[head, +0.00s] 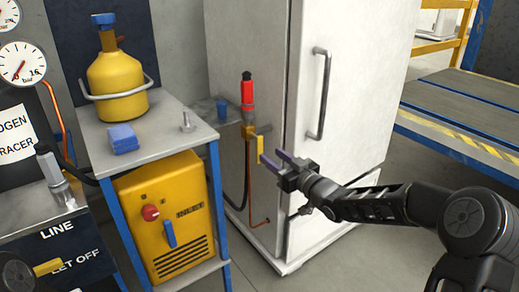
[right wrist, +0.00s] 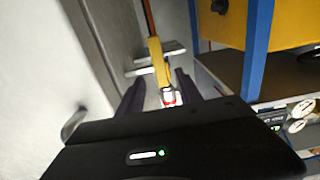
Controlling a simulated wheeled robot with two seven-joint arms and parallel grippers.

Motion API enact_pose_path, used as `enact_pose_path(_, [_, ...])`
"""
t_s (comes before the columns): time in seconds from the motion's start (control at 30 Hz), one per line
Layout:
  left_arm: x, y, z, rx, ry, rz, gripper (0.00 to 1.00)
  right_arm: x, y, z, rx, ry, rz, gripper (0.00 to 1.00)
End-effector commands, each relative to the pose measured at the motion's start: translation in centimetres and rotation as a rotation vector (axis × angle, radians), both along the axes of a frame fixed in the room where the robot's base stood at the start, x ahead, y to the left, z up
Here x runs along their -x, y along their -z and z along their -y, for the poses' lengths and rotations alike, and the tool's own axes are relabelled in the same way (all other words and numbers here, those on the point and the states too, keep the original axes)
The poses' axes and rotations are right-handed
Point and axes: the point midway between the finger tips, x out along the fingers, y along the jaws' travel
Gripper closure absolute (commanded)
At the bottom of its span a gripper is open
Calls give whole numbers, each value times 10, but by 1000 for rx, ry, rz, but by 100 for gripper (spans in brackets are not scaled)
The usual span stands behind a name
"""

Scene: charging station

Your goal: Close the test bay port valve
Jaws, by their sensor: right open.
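The port valve has a brass body (head: 250,130) on a thin copper pipe beside the white cabinet, with a red fitting (head: 247,92) upright above it. Its yellow lever (head: 259,145) points down. My right gripper (head: 274,159) is open, with its fingertips close to the lever from the right. In the right wrist view the yellow lever (right wrist: 157,58) shows ahead, between the lines of the two open fingers (right wrist: 158,91). I cannot tell whether either finger touches it.
The white cabinet (head: 302,60) with its long handle (head: 320,95) stands close behind my right gripper. A blue-framed cart (head: 150,148) on the left carries a yellow gas bottle (head: 117,78) and a blue block (head: 123,138). A yellow machine (head: 168,215) sits below. A bench (head: 465,110) is right.

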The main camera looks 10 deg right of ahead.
Motion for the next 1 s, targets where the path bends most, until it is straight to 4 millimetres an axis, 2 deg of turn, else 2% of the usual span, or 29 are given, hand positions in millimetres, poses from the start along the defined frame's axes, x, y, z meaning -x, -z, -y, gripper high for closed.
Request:
enact_pose_path(0.5, [-3,18,0,-1,-4,8,41,-63,2,-26,-2,-1,-1,58])
enact_pose_path(0.87, [-3,18,1,-1,-4,8,41,-69,1,-28,-1,0,-1,58])
enact_pose_path(1.0, [-3,18,0,-1,-4,8,41,-68,1,-28,-1,0,-1,70])
